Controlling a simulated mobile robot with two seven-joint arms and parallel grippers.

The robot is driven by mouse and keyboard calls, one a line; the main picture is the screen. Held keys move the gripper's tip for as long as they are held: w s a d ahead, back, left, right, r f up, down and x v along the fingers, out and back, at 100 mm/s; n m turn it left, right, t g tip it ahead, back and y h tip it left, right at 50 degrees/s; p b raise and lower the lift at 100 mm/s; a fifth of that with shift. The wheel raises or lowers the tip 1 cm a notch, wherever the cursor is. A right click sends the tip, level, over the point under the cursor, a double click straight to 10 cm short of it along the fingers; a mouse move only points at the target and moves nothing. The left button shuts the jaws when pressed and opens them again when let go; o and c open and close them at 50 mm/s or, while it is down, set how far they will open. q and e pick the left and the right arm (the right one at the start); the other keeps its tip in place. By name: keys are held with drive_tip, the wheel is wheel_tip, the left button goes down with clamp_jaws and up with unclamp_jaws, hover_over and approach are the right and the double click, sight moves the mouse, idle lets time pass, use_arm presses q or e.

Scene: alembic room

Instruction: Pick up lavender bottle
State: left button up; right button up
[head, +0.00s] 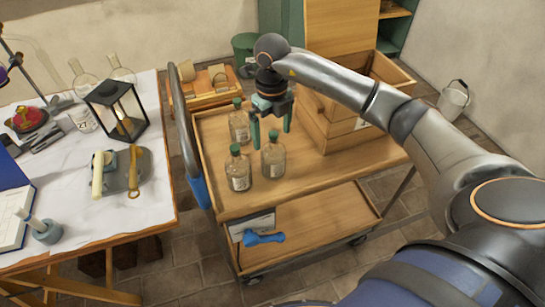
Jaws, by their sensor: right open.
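Three clear glass bottles with green caps and pale labels stand upright on the wooden top of a cart (330,175): a back bottle (240,125), a front left bottle (239,173) and a front right bottle (273,160). The labels are too small to read, so I cannot tell which is the lavender one. My right gripper (271,130) points down with its green fingers apart. In the picture its fingertips are around and just above the cap of the front right bottle. It holds nothing that I can see. My left gripper is out of view.
A wooden crate (322,128) stands on the cart right of the bottles, close to my right arm. A table (100,215) at the left holds a black lantern (118,112), glass flasks and tools. A blue object (263,238) lies on the cart's lower shelf.

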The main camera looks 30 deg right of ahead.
sight(274, 147)
drive_tip(key=shift+s+d+f+p, duration=0.1)
drive_tip(key=shift+f+p, duration=0.1)
drive_tip(key=shift+f, duration=1.3)
drive_tip(key=shift+s+f+p, duration=0.1)
drive_tip(key=shift+f+p, duration=0.05)
drive_tip(key=shift+f, duration=1.3)
drive_tip(key=shift+r, duration=0.1)
clamp_jaws()
